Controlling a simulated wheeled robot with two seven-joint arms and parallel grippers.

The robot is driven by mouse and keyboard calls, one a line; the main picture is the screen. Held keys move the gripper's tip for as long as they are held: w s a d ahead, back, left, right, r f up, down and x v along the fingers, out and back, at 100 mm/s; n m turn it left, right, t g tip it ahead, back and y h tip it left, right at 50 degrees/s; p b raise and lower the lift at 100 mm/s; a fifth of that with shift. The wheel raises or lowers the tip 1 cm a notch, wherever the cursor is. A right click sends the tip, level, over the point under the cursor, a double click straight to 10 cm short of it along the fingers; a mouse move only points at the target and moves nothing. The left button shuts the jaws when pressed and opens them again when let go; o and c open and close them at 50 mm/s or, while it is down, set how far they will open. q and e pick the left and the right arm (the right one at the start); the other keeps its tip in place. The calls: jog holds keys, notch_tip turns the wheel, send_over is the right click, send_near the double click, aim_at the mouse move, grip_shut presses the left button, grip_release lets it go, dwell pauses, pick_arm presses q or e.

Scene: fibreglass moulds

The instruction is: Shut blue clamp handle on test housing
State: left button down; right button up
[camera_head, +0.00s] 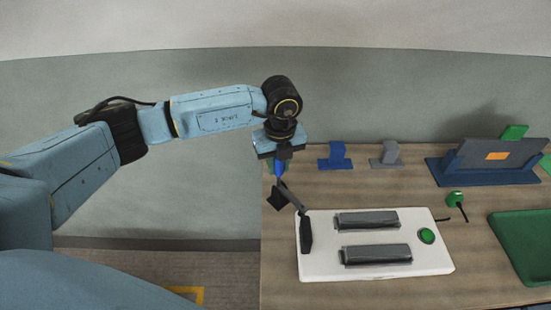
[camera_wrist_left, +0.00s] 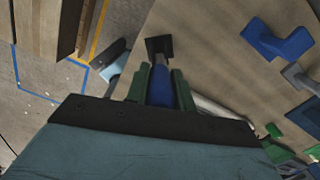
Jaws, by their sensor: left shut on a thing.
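The blue clamp handle (camera_head: 279,168) is in my left gripper (camera_head: 279,163), over the back left corner of the white test housing (camera_head: 435,262). In the left wrist view the green fingers (camera_wrist_left: 160,88) sit on both sides of the blue handle (camera_wrist_left: 161,90). The handle stands raised, joined to a dark clamp arm (camera_head: 291,198) that slopes down to a black clamp base (camera_head: 306,237) at the housing's left edge. A dark square piece (camera_head: 277,199) sits beside the arm; it also shows in the wrist view (camera_wrist_left: 160,46). My right gripper is out of view.
Two dark grey bars (camera_head: 367,220) and a green button (camera_head: 427,236) are on the housing. A blue stand (camera_head: 335,157), a grey stand (camera_head: 387,155) and a dark blue holder (camera_head: 484,176) stand behind. A green plug (camera_head: 455,198) and green tray (camera_head: 522,240) are at right.

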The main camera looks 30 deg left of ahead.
pick_arm(q)
jog(key=c, duration=1.2)
grip_release()
jog(key=shift+c, duration=0.2)
jog(key=shift+o, duration=0.3)
jog(key=shift+r, duration=0.1)
jog(key=r, duration=0.6)
jog(key=r+b, duration=0.1)
jog(key=r, duration=0.6)
jog(key=shift+s+d+r, duration=0.1)
jog(key=shift+s+d, duration=0.1)
